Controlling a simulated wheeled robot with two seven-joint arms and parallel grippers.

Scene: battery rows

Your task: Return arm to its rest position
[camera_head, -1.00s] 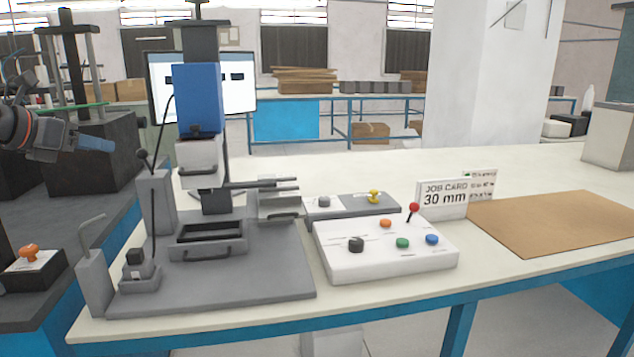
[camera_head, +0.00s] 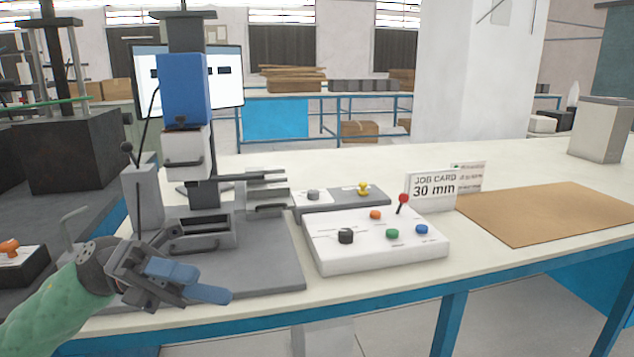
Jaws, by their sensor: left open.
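My left gripper (camera_head: 190,286) comes in from the lower left on a green-sleeved arm. Its blue-tipped fingers are apart and hold nothing that I can see. It is in front of the grey base plate (camera_head: 275,262) of the press and hides the plate's front left part. I cannot tell its height above the plate. The press (camera_head: 184,90) has a blue head over a grey tray (camera_head: 203,236) with a handle. My right gripper is not in view.
A white control box (camera_head: 375,255) with coloured buttons and a red-knobbed lever stands right of the press. A job card (camera_head: 432,190) reading 30 mm stands behind it. A brown mat (camera_head: 550,215) lies at right.

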